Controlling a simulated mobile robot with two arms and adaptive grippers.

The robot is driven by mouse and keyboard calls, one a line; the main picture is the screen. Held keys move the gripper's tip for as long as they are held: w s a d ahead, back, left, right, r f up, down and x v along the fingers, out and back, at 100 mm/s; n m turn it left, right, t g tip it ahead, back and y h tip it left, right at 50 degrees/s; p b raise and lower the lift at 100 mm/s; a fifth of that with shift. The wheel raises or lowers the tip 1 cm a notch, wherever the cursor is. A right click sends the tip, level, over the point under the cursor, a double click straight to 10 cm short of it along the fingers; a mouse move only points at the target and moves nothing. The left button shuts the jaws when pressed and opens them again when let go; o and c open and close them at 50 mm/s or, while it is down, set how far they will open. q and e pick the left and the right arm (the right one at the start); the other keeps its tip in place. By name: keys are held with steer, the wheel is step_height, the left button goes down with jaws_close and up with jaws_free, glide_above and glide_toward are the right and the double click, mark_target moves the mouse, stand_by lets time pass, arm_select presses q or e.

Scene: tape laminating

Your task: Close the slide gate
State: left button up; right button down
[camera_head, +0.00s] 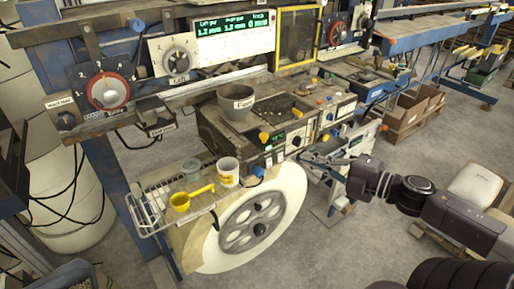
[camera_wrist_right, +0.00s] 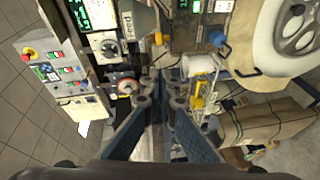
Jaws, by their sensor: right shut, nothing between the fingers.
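The grey funnel-shaped hopper marked "Feed" (camera_head: 237,104) stands on top of the machine (camera_head: 225,137). I cannot tell for sure which part is the slide gate. A yellow-orange knob (camera_head: 264,137) and a blue knob (camera_head: 258,171) stick out of the machine front below the hopper. In the wrist view the hopper (camera_wrist_right: 138,22) and the blue knob (camera_wrist_right: 217,39) lie beyond the fingers. My right gripper (camera_head: 303,158) points left toward the machine front, to the right of the knobs. Its fingers (camera_wrist_right: 161,88) are closed together and empty. My left gripper is not in view.
A large white reel (camera_head: 292,207) with a grey hub hangs below the machine front. Control panels with dials line the back.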

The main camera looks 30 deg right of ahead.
mark_target(272, 142)
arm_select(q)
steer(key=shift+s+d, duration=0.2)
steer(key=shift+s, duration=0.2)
arm_select(e)
steer(key=shift+n, duration=0.3)
steer(key=shift+w+d+x, duration=0.1)
steer(key=shift+d+x, duration=0.15)
steer(key=shift+x, duration=2)
steer(key=shift+w+d+x, duration=0.1)
steer(key=shift+d+x, duration=0.15)
steer(key=shift+x, duration=2)
steer(key=shift+w+d+x, duration=0.1)
steer(key=shift+d+x, duration=0.15)
steer(key=shift+x, duration=2)
steer(key=shift+r, duration=0.15)
